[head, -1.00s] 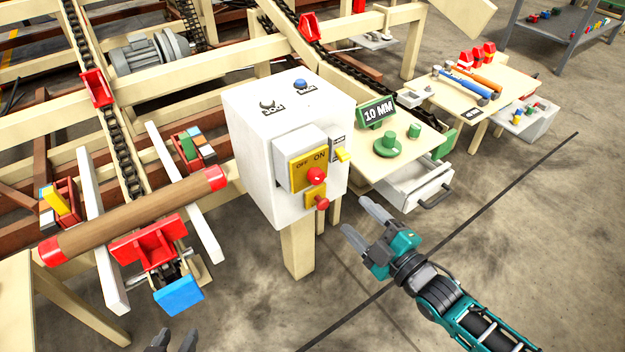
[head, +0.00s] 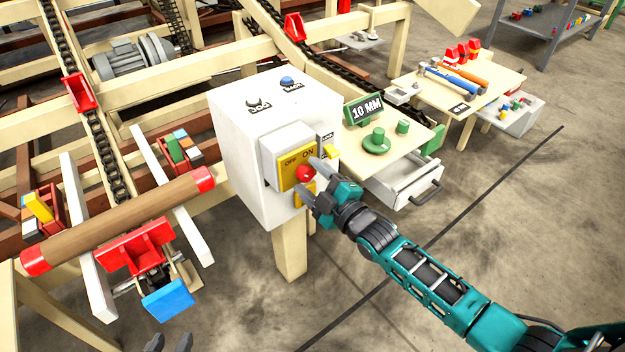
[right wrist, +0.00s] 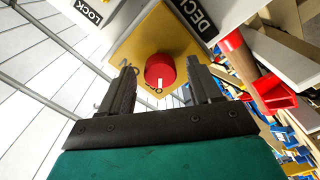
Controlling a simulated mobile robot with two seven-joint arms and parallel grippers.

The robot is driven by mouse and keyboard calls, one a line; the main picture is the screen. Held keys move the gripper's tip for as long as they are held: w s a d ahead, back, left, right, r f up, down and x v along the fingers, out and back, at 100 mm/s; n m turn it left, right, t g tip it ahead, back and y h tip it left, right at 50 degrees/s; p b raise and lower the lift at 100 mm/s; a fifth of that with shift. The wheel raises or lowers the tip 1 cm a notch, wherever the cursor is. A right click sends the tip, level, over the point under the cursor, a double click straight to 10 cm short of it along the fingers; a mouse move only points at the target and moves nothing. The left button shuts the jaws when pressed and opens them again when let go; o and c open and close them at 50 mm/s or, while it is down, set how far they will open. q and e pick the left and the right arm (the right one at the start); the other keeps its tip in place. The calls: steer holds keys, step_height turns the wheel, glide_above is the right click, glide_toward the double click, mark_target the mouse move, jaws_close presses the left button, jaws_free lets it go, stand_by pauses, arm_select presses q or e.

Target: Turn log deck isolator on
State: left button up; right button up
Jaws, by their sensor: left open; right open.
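The isolator is a yellow plate (head: 287,176) marked OFF and ON with a red round knob (head: 304,173), on the front of a white control box (head: 240,165). My right gripper (head: 310,180) is open at the knob, a finger to either side. In the right wrist view the red knob (right wrist: 160,70) sits between and beyond the open fingers (right wrist: 158,90); contact cannot be told. My left gripper (head: 170,344) is open at the bottom edge, partly cut off.
A yellow lever (head: 332,151) is on the box's right side. Black JOG (head: 254,103) and blue (head: 287,82) buttons are on top. A table with a 10 MM sign (head: 365,108) and an open drawer (head: 405,185) stand right. A log (head: 120,222) lies left.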

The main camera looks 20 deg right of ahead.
steer(key=c, duration=1)
steer(key=shift+c, duration=0.2)
